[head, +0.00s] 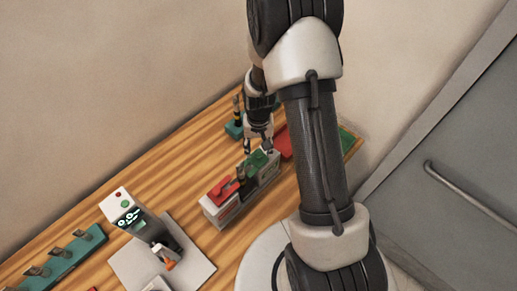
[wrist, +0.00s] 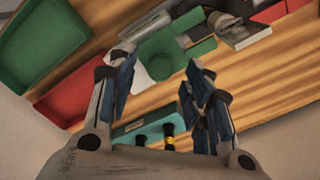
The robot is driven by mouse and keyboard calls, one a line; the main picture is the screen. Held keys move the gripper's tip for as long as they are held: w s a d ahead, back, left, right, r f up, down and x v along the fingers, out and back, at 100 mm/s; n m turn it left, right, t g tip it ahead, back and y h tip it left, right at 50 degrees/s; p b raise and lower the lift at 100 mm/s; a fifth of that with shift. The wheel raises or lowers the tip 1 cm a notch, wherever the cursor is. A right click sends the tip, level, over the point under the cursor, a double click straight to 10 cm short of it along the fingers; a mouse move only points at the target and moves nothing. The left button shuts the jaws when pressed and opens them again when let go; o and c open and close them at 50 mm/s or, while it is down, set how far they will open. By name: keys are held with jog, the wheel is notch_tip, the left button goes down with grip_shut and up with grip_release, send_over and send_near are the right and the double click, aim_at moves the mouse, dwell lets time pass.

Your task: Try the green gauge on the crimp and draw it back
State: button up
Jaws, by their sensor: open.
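The green gauge (head: 256,162) sits at the right part of a grey-white holder (head: 233,210) on the wooden bench. In the wrist view it shows as a green block with a round part (wrist: 160,58) and two prongs pointing right. My gripper (head: 258,148) is just above it, pointing down. In the wrist view my gripper's (wrist: 158,80) fingers are spread either side of the gauge, with nothing held. Whether they touch it I cannot tell. I cannot make out which part is the crimp.
A red gauge (head: 221,187) sits left in the same holder. A teal rack (wrist: 145,130) with dark pegs is close by my fingers. A red tray (wrist: 80,88) and green tray (wrist: 40,42) lie beyond. A device with a screen (head: 125,212) stands on a grey plate (head: 195,268).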

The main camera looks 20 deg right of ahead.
jog(key=shift+f, duration=0.75)
jog(key=shift+c, duration=0.3)
grip_shut()
